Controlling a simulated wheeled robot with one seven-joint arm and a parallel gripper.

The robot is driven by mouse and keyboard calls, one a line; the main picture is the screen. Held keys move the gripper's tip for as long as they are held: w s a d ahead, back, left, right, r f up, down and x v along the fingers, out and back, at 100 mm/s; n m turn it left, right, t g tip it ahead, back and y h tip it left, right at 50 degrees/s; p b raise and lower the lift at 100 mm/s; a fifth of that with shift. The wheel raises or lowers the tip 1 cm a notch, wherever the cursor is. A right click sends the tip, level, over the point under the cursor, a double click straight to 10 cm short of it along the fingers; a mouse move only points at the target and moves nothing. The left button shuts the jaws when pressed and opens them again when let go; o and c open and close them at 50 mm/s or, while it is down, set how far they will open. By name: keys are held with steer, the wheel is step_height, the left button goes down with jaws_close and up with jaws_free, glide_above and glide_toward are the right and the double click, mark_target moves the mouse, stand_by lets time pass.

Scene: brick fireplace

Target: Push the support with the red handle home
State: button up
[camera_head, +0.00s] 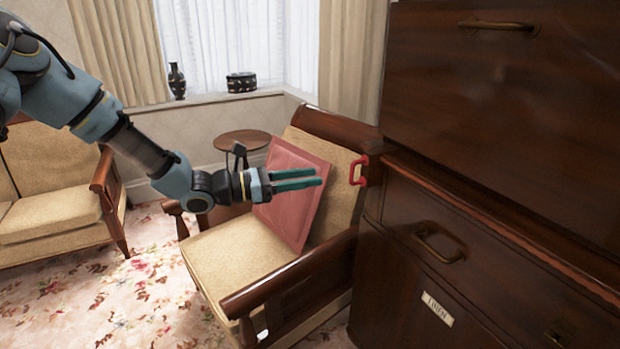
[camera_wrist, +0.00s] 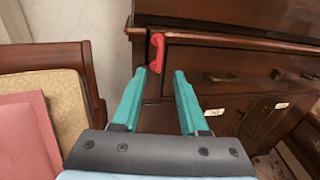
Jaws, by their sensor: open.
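The red handle (camera_head: 358,170) is a small bracket on the front end of the wooden support, at the dark cabinet's upper left edge beside the top drawer. It also shows in the wrist view (camera_wrist: 156,53), top centre. How far the support sticks out is hard to tell. My gripper (camera_head: 320,177) is open, with two teal fingers pointing toward the handle. A gap shows between the fingertips and the handle. In the wrist view, the handle appears just beyond my gripper (camera_wrist: 160,72), nearer the left finger. Nothing is between the fingers.
The dark wooden cabinet (camera_head: 480,230) fills the right side and has metal drawer pulls and a "LINEN" label (camera_head: 437,309). A beige armchair (camera_head: 225,255) with a pink cushion (camera_head: 292,190) stands below my gripper. A small round table (camera_head: 242,140) is behind it.

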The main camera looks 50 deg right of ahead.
mark_target(352, 174)
steer(key=s+a+f+n+t+h+b, duration=0.1)
steer(key=s+n+t+h+b, duration=0.45)
steer(key=b, duration=1.55)
steer(key=d+y, duration=0.1)
steer(key=d, duration=0.5)
steer(key=d+m+t+y, duration=0.1)
steer(key=d, duration=0.3)
steer(key=shift+s+d+y+p, duration=0.1)
steer(key=shift+s+y+p, duration=0.05)
steer(key=shift+y+p, duration=0.2)
steer(key=shift+r, duration=0.1)
jaws_close()
